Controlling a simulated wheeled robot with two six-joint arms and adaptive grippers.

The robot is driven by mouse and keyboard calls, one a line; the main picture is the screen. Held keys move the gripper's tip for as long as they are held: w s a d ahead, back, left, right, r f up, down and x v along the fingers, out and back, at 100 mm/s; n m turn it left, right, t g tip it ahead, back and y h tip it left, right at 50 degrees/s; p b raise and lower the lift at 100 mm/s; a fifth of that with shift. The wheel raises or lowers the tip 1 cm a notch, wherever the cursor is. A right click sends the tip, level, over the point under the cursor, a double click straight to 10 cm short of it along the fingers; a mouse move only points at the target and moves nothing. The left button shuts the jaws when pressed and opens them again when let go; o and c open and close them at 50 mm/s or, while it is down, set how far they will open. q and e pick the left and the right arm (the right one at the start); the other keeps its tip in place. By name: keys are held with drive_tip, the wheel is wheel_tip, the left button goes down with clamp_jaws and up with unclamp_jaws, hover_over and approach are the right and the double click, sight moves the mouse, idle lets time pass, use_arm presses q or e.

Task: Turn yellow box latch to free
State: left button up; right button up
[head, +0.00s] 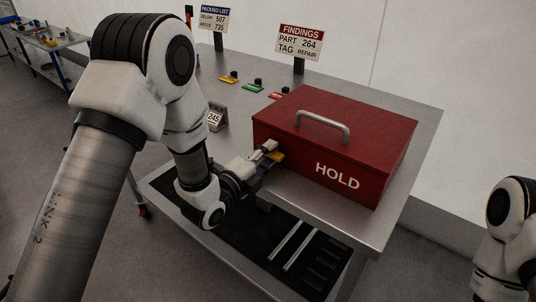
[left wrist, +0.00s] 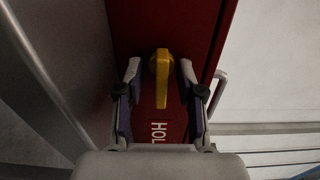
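The red box (head: 335,140) marked HOLD, with a grey handle on its lid, stands on the grey metal table. Its yellow latch (head: 276,156) is on the front face, left of the lettering and partly hidden by my left gripper (head: 267,151). In the left wrist view the yellow latch (left wrist: 161,78) has a round end and a long lever pointing down the picture. My left gripper (left wrist: 160,78) is open, one finger on each side of the latch, with gaps visible. My right gripper is out of view; only part of that arm shows at right.
Behind the box stand a FINDINGS sign (head: 300,42) and a PACKING LIST sign (head: 214,20). Yellow (head: 229,79), green (head: 253,87) and red tags lie on the table. A small block marked 245 (head: 215,118) stands left of the box. A dark lower shelf holds metal bars.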

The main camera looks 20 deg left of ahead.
use_arm(q)
drive_tip(key=v, duration=0.7)
drive_tip(key=shift+s, duration=0.2)
drive_tip(key=shift+a, duration=0.1)
